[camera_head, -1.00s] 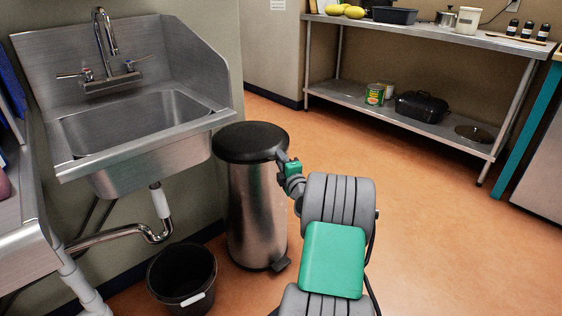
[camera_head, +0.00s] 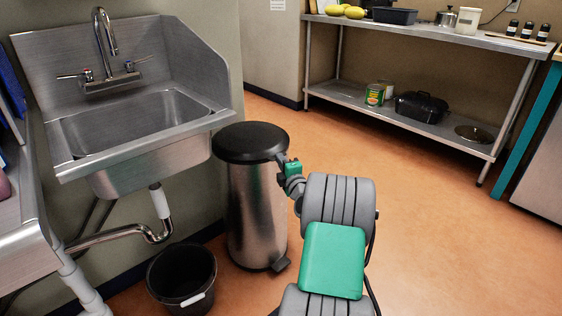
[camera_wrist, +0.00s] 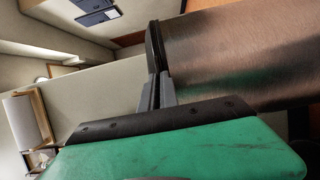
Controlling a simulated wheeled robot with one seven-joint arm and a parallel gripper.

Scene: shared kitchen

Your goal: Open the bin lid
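The bin (camera_head: 252,205) is a tall brushed-steel cylinder beside the sink. Its round black lid (camera_head: 250,140) lies flat and closed on top. My gripper (camera_head: 280,158) is at the right edge of the lid, level with the rim. In the wrist view, my gripper's two grey fingers (camera_wrist: 160,92) are close together, with their tips at the black lid rim (camera_wrist: 153,45). The steel bin body (camera_wrist: 240,55) fills the right of that view. The exact contact between fingertips and rim is hard to make out.
A steel sink (camera_head: 140,122) stands left of the bin, with a black bucket (camera_head: 180,278) below it. A pedal (camera_head: 281,264) sticks out at the bin's foot. A steel shelf table (camera_head: 430,32) stands at the back right. The orange floor between is clear.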

